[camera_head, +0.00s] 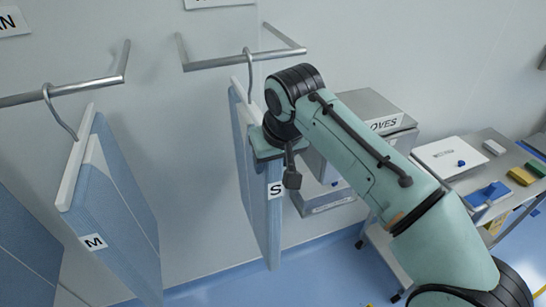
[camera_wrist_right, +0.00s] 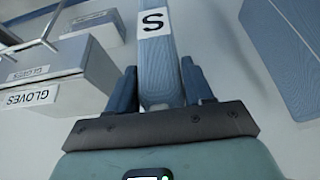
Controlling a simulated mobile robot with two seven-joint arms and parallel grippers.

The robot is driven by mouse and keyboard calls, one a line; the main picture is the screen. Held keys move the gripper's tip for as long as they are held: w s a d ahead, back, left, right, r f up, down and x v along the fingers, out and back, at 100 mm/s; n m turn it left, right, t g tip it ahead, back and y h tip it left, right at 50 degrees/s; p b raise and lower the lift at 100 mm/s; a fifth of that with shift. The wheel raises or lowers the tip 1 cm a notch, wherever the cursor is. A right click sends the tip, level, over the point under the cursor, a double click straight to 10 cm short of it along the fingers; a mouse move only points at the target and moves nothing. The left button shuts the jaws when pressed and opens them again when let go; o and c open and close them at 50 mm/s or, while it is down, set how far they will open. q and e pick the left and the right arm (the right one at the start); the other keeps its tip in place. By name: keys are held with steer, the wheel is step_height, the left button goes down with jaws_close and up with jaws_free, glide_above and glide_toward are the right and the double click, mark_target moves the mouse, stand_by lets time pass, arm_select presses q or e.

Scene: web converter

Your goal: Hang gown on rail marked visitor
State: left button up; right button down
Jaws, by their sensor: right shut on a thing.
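A blue gown marked S (camera_head: 274,225) hangs upright from a white hanger with a metal hook (camera_head: 249,62). The hook meets the front bar of the right-hand wall rail (camera_head: 215,63) in the head view; I cannot tell whether it bears on the bar. The sign (camera_head: 215,2) above that rail is cut off and unreadable. My right gripper (camera_head: 268,150) is on the gown's near edge, above the S label. In the right wrist view the gown (camera_wrist_right: 160,60) is between the two fingers (camera_wrist_right: 160,82). My left gripper is out of view.
A second gown marked M (camera_head: 120,215) hangs from the left rail (camera_head: 70,90), under a sign ending in "AN" (camera_head: 12,22). A gloves box (camera_head: 378,112) stands behind my right arm. A trolley with a white box (camera_head: 450,157) and small items is at the right.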

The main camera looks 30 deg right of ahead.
steer(key=shift+r, duration=0.1)
steer(key=shift+c, duration=1.8)
jaws_free()
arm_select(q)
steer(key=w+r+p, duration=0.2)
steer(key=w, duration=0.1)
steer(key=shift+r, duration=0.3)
arm_select(e)
steer(key=v, duration=1.3)
steer(key=shift+s+r, duration=0.15)
steer(key=shift+s, duration=0.1)
steer(key=shift+w, duration=0.1)
